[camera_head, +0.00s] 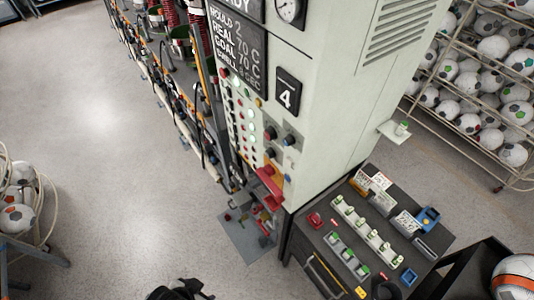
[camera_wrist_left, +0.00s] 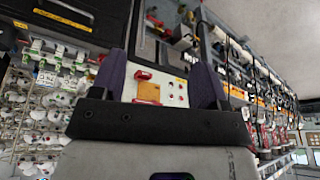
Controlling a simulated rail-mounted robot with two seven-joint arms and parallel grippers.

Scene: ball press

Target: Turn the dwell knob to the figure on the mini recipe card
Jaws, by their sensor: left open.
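The pale press cabinet (camera_head: 330,80) stands in the middle of the head view. Its dark display (camera_head: 238,45) shows mould, real, goal and dwell lines; the dwell figure is too small to read surely. Dark knobs (camera_head: 288,140) sit on the panel below; I cannot tell which is the dwell knob. Small cards (camera_head: 380,181) stand on the dark bench, their figures unreadable; I cannot tell which is the mini recipe card. My left gripper (camera_wrist_left: 160,88) is open and empty in the left wrist view, its purple fingers apart, with a red-buttoned panel (camera_wrist_left: 172,92) beyond them.
The dark bench (camera_head: 325,262) holds pale racks with green-topped parts and blue boxes. A wire rack (camera_head: 470,150) of balls stands at right. A red lever (camera_head: 268,183) juts out low on the press. Open grey floor (camera_head: 110,150) lies left of the press.

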